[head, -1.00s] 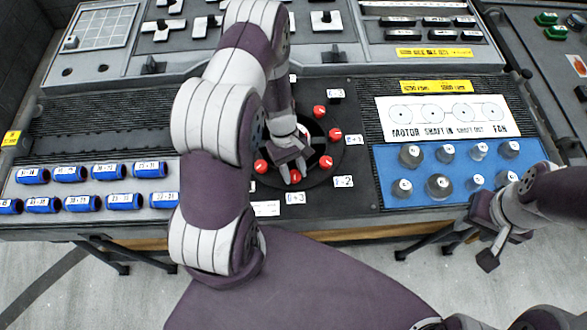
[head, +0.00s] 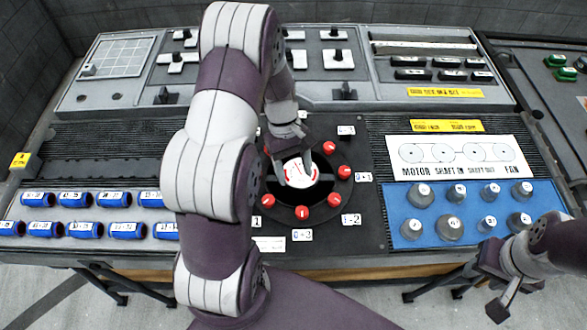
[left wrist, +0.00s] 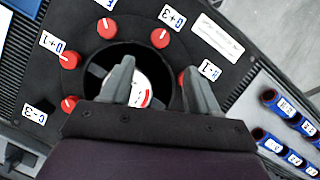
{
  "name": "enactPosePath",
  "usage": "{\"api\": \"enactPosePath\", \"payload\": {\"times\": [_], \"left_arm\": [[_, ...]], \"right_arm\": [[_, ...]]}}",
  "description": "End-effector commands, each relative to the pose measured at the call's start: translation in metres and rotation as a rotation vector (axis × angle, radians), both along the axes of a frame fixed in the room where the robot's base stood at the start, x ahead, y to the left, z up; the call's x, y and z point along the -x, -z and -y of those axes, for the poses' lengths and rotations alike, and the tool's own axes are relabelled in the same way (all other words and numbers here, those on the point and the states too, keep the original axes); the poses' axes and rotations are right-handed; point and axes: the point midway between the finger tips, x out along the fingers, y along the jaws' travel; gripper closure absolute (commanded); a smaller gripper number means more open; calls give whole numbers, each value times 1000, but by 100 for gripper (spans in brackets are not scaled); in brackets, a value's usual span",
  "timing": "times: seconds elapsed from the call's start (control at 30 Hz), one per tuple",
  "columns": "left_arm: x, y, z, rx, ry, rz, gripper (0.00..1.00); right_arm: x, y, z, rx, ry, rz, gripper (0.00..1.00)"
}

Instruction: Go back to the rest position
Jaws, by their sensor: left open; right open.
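My left gripper (head: 293,165) is over the round black opening in the middle of the console. It also shows in the left wrist view (left wrist: 160,85), with its two fingers spread apart and nothing held between them. A white disc with red marks (head: 301,173) sits in the opening below the fingers. It also shows in the left wrist view (left wrist: 140,90), partly hidden by a finger. Red knobs (head: 302,212) ring the opening. My right gripper (head: 497,285) is at the lower right, in front of the console's edge, empty and open.
Several blue labelled cylinders (head: 128,229) lie in rows at the left. Grey knobs stand on a blue panel (head: 385,165) at the right, close to my right arm. Switches (head: 338,58) line the raised back panel. The floor in front (head: 120,315) is clear.

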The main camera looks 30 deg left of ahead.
Motion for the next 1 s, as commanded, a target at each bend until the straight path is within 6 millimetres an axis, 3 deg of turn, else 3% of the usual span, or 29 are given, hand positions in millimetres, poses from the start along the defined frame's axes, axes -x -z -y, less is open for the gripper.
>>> {"api": "enactPosePath", "payload": {"times": [0.63,0.7,0.77,1.0], "left_arm": [[-4,-5,-4,-5,31,24,39],[10,3,-9,-31,134,57,39],[23,-6,-7,-70,263,110,39],[72,-70,44,-218,847,387,39]], "right_arm": [[0,1,0,0,0,0,57],[0,1,0,0,0,0,57],[0,0,0,0,0,0,57],[0,1,0,0,0,0,57]]}}
